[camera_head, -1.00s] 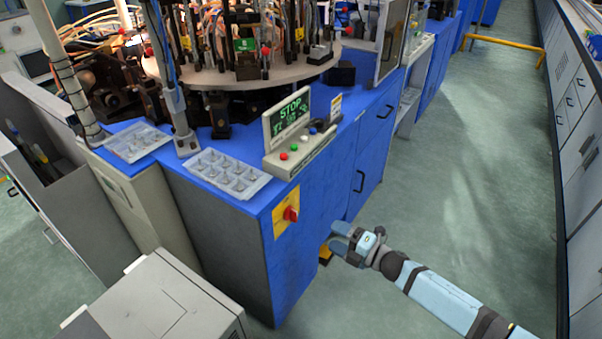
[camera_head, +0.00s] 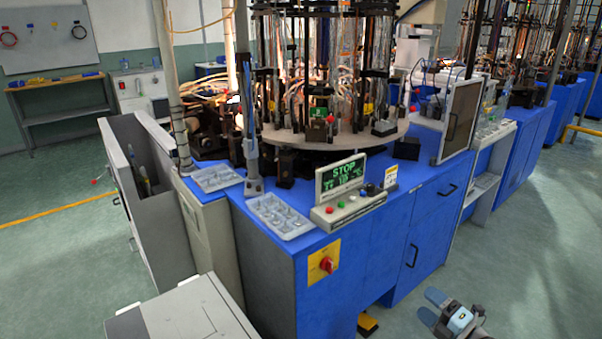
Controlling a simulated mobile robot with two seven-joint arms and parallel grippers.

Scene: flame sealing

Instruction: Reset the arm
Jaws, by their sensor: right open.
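My right gripper (camera_head: 432,308) shows at the bottom right of the head view, in front of the blue machine cabinet (camera_head: 420,212). It is open and empty, with its fingers pointing left and apart from the cabinet. Only the hand and a bit of the wrist show; the rest of the right arm is out of frame. My left gripper is not in view.
The control box (camera_head: 347,190) with a STOP screen stands on the cabinet. A grey box (camera_head: 180,312) is at the bottom left. Green floor (camera_head: 520,260) is free at the right.

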